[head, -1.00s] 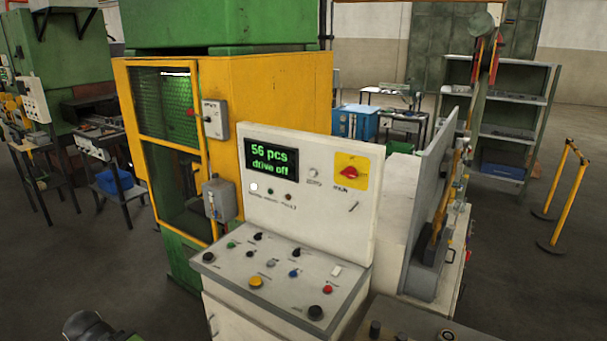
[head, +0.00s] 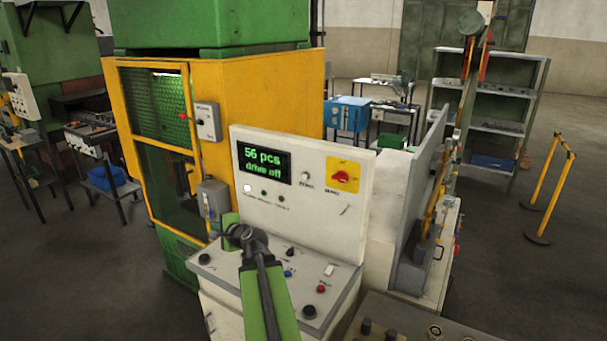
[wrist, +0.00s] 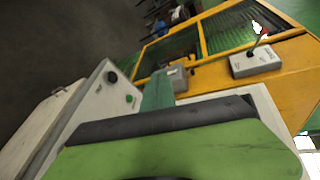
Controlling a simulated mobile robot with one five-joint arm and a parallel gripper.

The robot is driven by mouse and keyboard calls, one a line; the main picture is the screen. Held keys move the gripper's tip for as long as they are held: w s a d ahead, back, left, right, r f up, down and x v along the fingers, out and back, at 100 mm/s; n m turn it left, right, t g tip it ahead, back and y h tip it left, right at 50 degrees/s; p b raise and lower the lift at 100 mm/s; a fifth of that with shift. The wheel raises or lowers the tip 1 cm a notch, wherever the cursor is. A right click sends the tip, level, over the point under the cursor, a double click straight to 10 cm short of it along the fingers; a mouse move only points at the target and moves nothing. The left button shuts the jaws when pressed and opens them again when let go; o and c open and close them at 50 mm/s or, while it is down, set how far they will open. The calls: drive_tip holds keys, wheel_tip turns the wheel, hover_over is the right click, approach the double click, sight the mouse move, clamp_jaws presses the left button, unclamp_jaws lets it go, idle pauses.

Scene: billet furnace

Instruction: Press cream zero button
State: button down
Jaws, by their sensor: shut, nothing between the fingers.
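The grey-white control console (head: 222,277) stands in front of me with an upright panel (head: 312,215) at its back. A small round cream-white button (head: 248,188) sits on this panel, below the left end of the green-lettered display (head: 264,163). Its label is too small to read. My green arm reaches over the sloping desk. My gripper (head: 230,218) is shut and empty, just below and left of the cream button, apart from it in the picture. The gripper also shows in the wrist view (wrist: 160,78). I cannot make out the cream button there.
The desk holds several knobs and buttons, including a red one (head: 321,289) and a pale rectangular one (head: 328,270). A red rotary switch (head: 345,176) is on the panel's right. The yellow guard (head: 262,90) and a grey box (head: 213,198) stand close behind the gripper.

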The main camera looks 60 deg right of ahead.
sight(305, 177)
drive_tip(key=s+d+r+m+h, duration=0.3)
drive_tip(key=s+d+m+h, duration=0.1)
drive_tip(key=s+d, duration=0.3)
drive_tip(key=s+d+r+m+g+h+p, duration=0.1)
drive_tip(key=s+d+r+m+h, duration=0.3)
drive_tip(key=s+d+m, duration=0.3)
drive_tip(key=s+d, duration=0.1)
drive_tip(key=d, duration=0.4)
drive_tip(key=shift+s+r+g+p, duration=0.3)
drive_tip(key=d, duration=0.8)
drive_tip(key=shift+d, duration=0.3)
drive_tip(key=shift+d, duration=0.1)
idle(0.4)
drive_tip(key=shift+d, duration=0.35)
